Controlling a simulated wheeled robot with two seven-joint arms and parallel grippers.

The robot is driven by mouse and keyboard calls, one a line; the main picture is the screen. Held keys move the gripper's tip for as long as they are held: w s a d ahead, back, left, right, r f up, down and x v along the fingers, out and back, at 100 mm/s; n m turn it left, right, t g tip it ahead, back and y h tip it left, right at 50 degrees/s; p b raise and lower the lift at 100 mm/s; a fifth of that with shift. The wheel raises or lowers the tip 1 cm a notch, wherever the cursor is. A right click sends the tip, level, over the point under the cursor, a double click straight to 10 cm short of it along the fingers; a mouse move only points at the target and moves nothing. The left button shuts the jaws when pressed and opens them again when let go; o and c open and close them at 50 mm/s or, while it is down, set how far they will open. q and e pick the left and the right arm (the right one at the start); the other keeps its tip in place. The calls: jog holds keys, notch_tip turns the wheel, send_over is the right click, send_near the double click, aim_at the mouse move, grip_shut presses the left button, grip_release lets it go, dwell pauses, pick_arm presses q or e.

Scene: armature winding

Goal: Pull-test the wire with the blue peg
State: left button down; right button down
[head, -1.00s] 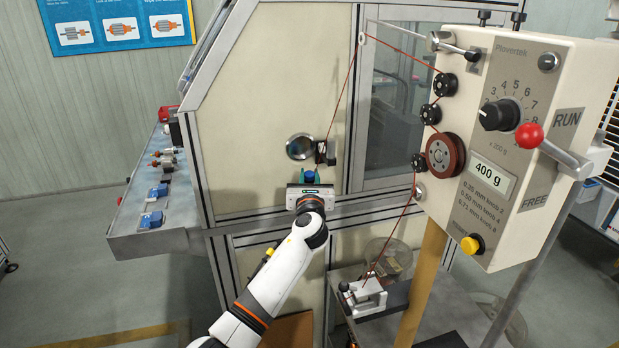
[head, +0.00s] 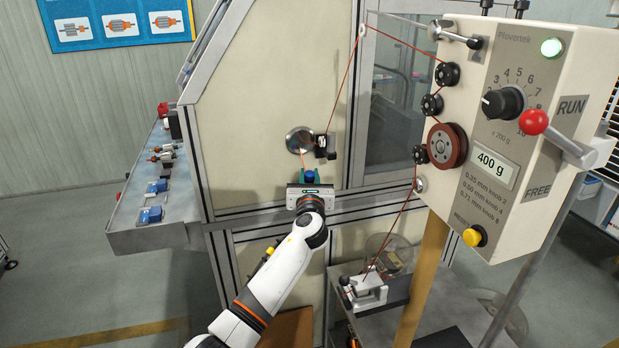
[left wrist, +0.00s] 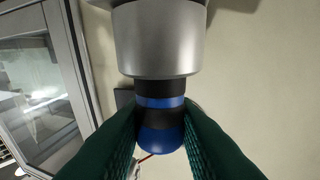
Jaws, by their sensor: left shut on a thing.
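My left gripper (head: 309,186) is in front of the cream machine panel, just below the round metal opening (head: 300,141). In the left wrist view its dark green fingers (left wrist: 160,136) are shut on the blue peg (left wrist: 160,142), which has black bands. A silver cylinder (left wrist: 157,40) lies in line beyond the peg. The red wire (head: 346,82) runs from the tensioner pulleys over a guide down to a black block (head: 324,146) beside the opening. A short orange strand (head: 303,159) shows between the opening and my gripper. My right gripper is not in view.
The tensioner box (head: 500,130) stands at the right, reading 400 g, with a red-knobbed lever and a lit green lamp (head: 551,47). A clamp (head: 368,290) stands on the low shelf.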

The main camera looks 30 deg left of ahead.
pick_arm(q)
jog(key=c, duration=1.1)
grip_release()
